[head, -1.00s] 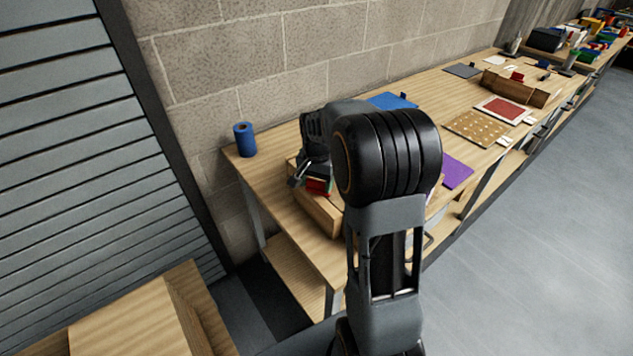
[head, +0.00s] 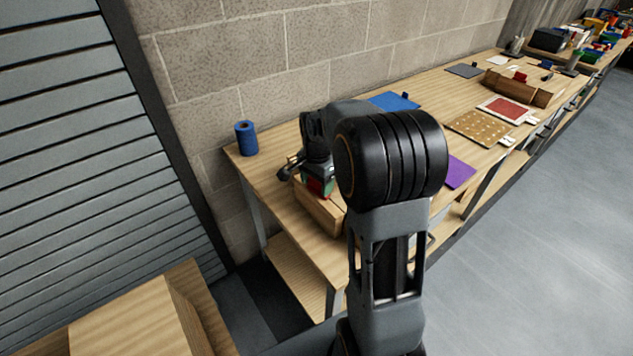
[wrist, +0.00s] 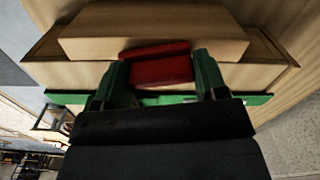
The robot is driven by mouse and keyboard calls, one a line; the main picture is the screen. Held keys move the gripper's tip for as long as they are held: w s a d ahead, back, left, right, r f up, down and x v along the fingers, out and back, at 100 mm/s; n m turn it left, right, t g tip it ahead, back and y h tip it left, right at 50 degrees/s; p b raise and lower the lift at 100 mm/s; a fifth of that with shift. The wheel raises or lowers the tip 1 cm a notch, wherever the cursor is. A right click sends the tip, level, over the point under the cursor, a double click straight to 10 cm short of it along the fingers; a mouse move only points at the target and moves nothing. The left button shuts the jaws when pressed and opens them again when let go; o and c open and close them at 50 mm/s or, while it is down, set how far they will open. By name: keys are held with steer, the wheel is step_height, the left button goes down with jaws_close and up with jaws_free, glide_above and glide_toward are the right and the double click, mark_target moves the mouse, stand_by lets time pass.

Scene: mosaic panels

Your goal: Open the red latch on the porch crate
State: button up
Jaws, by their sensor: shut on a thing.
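The porch crate (head: 319,211) is a light wooden box at the near end of the workbench, partly hidden by my arm in the head view. In the wrist view its wooden body (wrist: 75,76) lies across the upper part, with a raised block (wrist: 155,22) behind the latch. The red latch (wrist: 162,73) sits between my two green fingers, which are on either side of it. My gripper (wrist: 161,66) is shut on the latch. In the head view the latch (head: 317,187) is a small red patch under my gripper; its exact angle is hard to tell.
A blue roll (head: 246,138) stands at the bench's left corner, by the block wall. A blue panel (head: 392,102), a purple sheet (head: 460,172), a dotted board (head: 480,128) and a red panel (head: 507,109) lie farther along. Bare bench surface (head: 268,150) lies between roll and crate.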

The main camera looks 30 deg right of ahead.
steer(key=o, duration=0.9)
steer(key=shift+o, duration=0.2)
steer(key=shift+r, duration=0.1)
step_height(320, 180, up, 14)
steer(key=shift+b, duration=0.4)
steer(key=shift+f, duration=0.2)
